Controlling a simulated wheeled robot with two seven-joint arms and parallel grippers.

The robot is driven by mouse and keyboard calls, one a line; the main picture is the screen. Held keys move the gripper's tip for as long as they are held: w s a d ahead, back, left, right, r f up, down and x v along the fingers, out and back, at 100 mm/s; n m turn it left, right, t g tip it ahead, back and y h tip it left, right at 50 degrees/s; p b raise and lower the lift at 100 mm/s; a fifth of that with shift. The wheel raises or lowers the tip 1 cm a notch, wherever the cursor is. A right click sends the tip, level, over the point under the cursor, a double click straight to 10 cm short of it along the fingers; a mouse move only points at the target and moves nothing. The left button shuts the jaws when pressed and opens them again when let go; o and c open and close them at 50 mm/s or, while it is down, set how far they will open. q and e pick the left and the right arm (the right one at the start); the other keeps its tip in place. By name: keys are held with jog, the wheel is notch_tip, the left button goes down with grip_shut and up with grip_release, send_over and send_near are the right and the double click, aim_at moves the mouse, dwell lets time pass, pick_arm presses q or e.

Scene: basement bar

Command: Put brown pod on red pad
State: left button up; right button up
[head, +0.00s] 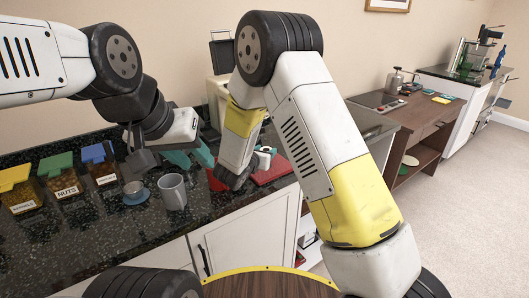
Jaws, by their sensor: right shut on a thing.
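The red pad (275,172) lies on the dark counter, partly covered by my right arm; red also shows on the other side of the wrist. My right gripper (234,177) is low over the pad. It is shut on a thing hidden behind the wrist. I cannot make out the brown pod anywhere.
Lidded jars, including a nuts jar (62,175), line the left. A pale machine (219,88) stands behind my right wrist. A wooden round table (265,287) is in front.

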jog(key=shift+w+a, duration=0.15)
jog(key=shift+w, duration=0.4)
jog(key=shift+w+f, duration=0.2)
jog(key=shift+f, duration=1.6)
jog(key=shift+f, duration=0.1)
jog(key=o, duration=1.3)
